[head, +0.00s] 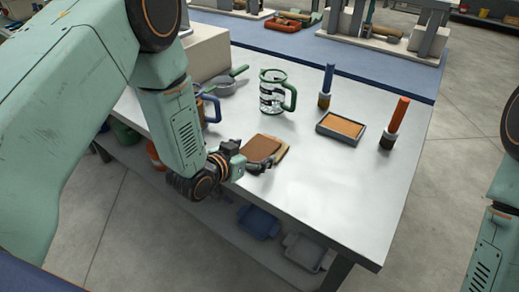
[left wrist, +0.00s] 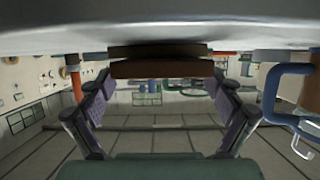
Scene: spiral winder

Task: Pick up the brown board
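The brown board (head: 261,148) lies on the grey table near its front left edge, on top of a lighter tan board (head: 281,155). My left gripper (head: 252,164) is open, low over the table at the near side of the boards. In the left wrist view, which looks upside down, the edges of two stacked boards (left wrist: 155,69) show ahead, between the spread fingers (left wrist: 160,108). I see no finger closed on them. Part of the board stack is hidden behind the gripper in the head view. My right arm shows at the right edge, but its gripper is out of view.
A green-handled jug (head: 272,92), a blue-handled mug (head: 209,105), a tray with an orange pad (head: 341,128), a blue-topped tool (head: 327,86) and an orange-topped tool (head: 395,122) stand around. The table's right front is clear. Bins (head: 258,222) sit below.

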